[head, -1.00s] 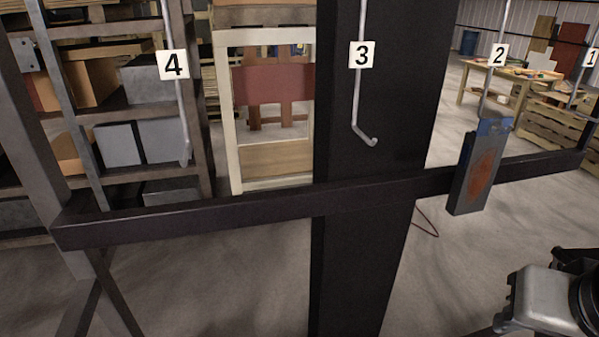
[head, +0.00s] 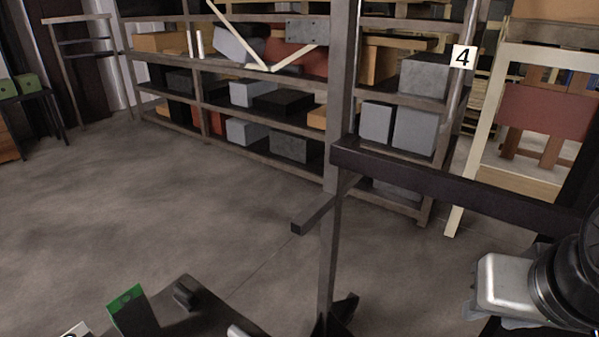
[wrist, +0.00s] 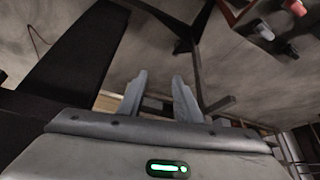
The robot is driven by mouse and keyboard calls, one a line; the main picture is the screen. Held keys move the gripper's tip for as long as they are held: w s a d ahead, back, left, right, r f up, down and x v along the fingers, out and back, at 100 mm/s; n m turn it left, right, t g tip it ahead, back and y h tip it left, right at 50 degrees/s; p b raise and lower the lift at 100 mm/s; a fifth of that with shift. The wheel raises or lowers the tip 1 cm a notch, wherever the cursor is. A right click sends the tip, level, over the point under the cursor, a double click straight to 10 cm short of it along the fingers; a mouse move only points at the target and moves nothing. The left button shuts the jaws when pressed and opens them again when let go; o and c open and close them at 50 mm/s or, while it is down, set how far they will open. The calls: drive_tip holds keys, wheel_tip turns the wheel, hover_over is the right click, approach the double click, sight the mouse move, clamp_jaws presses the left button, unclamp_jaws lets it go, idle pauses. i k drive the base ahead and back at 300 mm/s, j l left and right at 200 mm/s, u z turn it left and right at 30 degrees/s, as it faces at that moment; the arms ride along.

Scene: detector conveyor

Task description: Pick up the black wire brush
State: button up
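My gripper (wrist: 159,79) shows in the wrist view with its two fingers apart and nothing between them. In the head view only part of my arm shows at the lower right. No black wire brush can be made out for certain. A small black object (head: 187,293) lies on a dark tabletop (head: 172,318) at the bottom of the head view; I cannot tell whether it is the brush. My gripper is well away from this tabletop. The wrist view also shows a dark object (wrist: 290,50) at the upper right, too small to identify.
A green object (head: 130,308) and a silver one (head: 238,331) are on the same tabletop, cut off by the frame. Loaded shelves (head: 265,150) stand behind. The left floor is clear.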

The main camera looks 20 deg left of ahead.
sight(186, 298)
drive_tip(key=u, duration=1.8)
drive_tip(key=z, duration=2.9)
drive_tip(key=l+u, duration=0.1)
drive_tip(key=u, duration=2.95)
drive_tip(key=i+l+u, duration=0.1)
drive_tip(key=i+l, duration=0.15)
drive_tip(key=i, duration=0.15)
